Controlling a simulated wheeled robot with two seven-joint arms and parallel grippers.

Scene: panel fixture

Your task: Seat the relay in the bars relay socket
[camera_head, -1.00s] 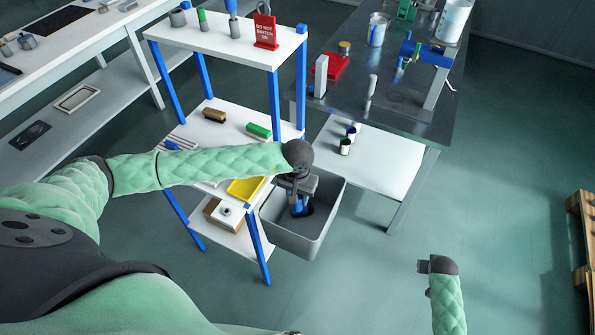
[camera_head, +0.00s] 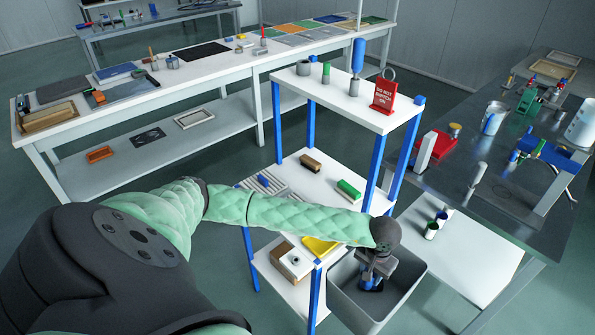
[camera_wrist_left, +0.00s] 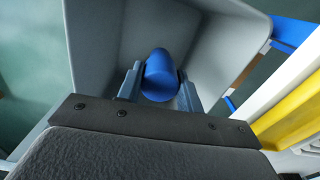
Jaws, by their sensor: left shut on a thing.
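My left gripper (camera_head: 376,268) is inside the mouth of a grey bin (camera_head: 408,297). It is shut on a blue rounded object (camera_wrist_left: 161,75), which sits between the two fingers in the left wrist view. The hand hides the object's near end, and I cannot tell what it is. I cannot make out the relay or the bars relay socket in either view. My right gripper is out of view.
A white shelf rack with blue posts (camera_head: 376,165) stands beside the bin, with a yellow tray (camera_head: 320,246) close by. A red sign (camera_head: 384,93) stands on its top shelf. A dark metal table (camera_head: 470,150) is at the right, a long white bench (camera_head: 215,90) behind.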

